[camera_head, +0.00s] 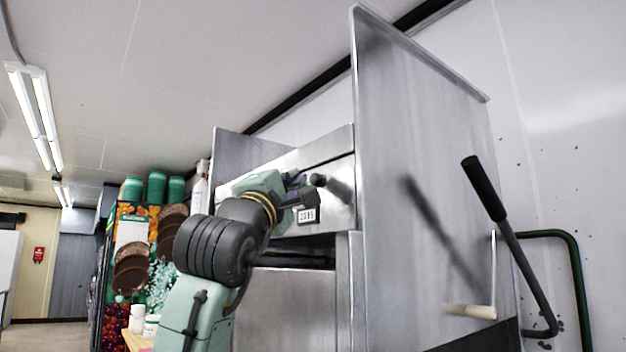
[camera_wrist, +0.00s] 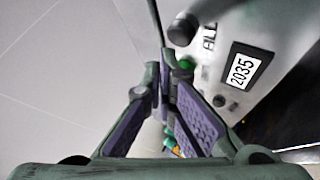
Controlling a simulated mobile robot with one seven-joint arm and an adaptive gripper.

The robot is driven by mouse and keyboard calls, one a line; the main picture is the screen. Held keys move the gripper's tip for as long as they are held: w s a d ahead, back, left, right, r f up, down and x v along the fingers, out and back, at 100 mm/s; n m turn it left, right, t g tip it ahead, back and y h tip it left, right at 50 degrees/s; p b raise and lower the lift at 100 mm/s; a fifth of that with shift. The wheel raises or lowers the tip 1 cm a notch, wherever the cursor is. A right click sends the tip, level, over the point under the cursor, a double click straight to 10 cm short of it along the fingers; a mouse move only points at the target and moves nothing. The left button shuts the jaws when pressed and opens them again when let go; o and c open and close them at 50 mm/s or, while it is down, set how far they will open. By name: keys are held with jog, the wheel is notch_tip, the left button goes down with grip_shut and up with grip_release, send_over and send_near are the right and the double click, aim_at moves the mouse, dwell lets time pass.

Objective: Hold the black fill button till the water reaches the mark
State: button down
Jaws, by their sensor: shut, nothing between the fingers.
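My gripper (camera_wrist: 160,78) is shut and empty, with its fingertips beside the control panel (camera_wrist: 275,25) in the wrist view. In the head view my gripper (camera_head: 303,188) is in front of the steel machine's upper panel. The wrist view shows a large dark round knob (camera_wrist: 182,29), a green button (camera_wrist: 187,63) close to the fingertips, and a small dark button (camera_wrist: 219,100). I cannot tell which dark control is the fill button. A display (camera_wrist: 243,70) reads 2035; it also shows in the head view (camera_head: 308,215). No water or mark is visible.
A tall steel side panel (camera_head: 425,190) stands right of the controls. A black-handled lever (camera_head: 484,188) and a green pipe (camera_head: 572,260) are farther right.

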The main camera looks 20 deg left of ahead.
jog(key=shift+w+d, duration=0.15)
dwell(0.8)
jog(key=shift+w+d, duration=0.1)
jog(key=shift+w, duration=0.1)
jog(key=shift+w+d, duration=0.35)
jog(key=shift+w, duration=0.05)
dwell(2.3)
jog(key=shift+s+a, duration=0.1)
dwell(1.3)
jog(key=shift+s+a, duration=0.5)
jog(key=shift+s, duration=0.15)
jog(key=shift+s+a, duration=0.8)
jog(key=shift+s, duration=0.2)
jog(key=shift+s+a, duration=0.75)
jog(key=shift+s, duration=0.2)
